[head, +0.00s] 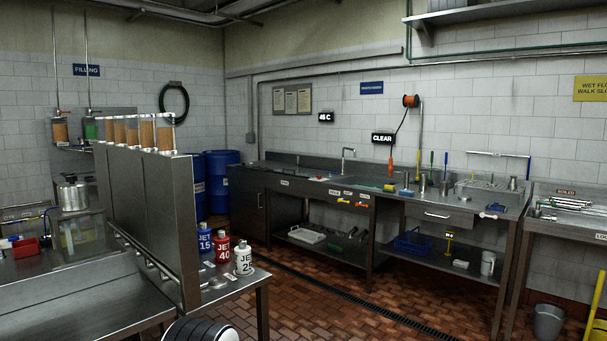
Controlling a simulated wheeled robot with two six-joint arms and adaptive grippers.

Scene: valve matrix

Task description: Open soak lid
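I cannot pick out a lid marked as soak with certainty; the small labels are too small to read surely. A long steel wash bench (262,172) runs along the back wall, with a flat top at its left end and a basin area further right. A steel pot with a lid (73,192) stands on the left-hand bench, and its lid looks shut. Neither of my grippers is in view.
A steel table at the front holds a blue JET 15 bottle (205,240), a red JET 40 bottle (223,248) and a white JET 25 bottle (244,258). Blue drums (220,180) stand behind. Tiled floor (330,315) is open before the wash bench.

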